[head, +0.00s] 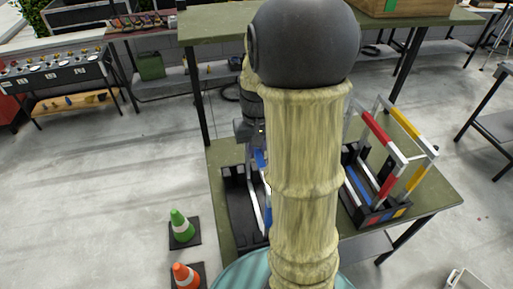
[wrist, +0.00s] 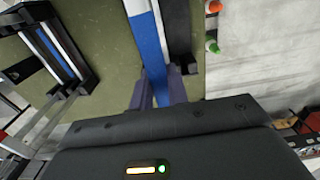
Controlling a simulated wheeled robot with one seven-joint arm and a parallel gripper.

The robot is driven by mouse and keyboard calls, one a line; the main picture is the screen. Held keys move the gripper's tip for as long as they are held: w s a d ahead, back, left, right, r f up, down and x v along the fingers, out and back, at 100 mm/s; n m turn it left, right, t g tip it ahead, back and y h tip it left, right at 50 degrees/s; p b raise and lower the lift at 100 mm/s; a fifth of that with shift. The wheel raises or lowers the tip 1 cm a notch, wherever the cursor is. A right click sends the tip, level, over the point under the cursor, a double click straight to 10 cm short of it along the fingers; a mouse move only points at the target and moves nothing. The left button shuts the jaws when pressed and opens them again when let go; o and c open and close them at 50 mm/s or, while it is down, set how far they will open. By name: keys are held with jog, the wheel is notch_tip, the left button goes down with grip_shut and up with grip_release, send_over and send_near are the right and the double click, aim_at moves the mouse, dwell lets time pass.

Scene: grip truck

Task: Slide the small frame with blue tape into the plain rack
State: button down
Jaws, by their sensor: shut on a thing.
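My gripper (wrist: 160,92) is shut on the small frame with blue tape (wrist: 150,42), a white bar with a blue band that runs between the fingers. In the head view a piece of this frame (head: 260,158) shows just left of my arm, which hides the rest. The plain rack (head: 238,205), black and without coloured marks, lies on the left of the low green table. It also shows in the wrist view (wrist: 179,35), right beside the held frame. I cannot tell whether the frame touches it or is inside it.
A second black rack (head: 375,218) with coloured labels stands at the table's right, holding frames with red (head: 377,128), yellow (head: 415,178) and blue tape. A green cone (head: 181,226) and an orange cone (head: 185,275) stand on the floor left of the table (head: 225,153).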

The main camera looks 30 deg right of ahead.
jog(key=c, duration=1.3)
grip_release()
jog(key=shift+r, duration=0.1)
notch_tip(320, 180, up, 17)
jog(key=shift+r+b, duration=0.1)
jog(key=shift+b, duration=0.8)
jog(key=s+a+f+n+t, duration=0.1)
jog(key=s+a+f, duration=0.1)
jog(key=a+f, duration=0.2)
jog(key=s+a+f+n, duration=0.1)
jog(key=s+a+f, duration=0.1)
jog(key=f, duration=0.8)
jog(key=s+a+f+n+t, duration=0.1)
jog(key=s+a+f, duration=0.1)
jog(key=a+f, duration=0.3)
jog(key=shift+a+f+t, duration=0.15)
jog(key=shift+a+f, duration=0.05)
jog(key=shift+f, duration=0.3)
jog(key=shift+a+f+t, duration=0.15)
jog(key=shift+f, duration=0.3)
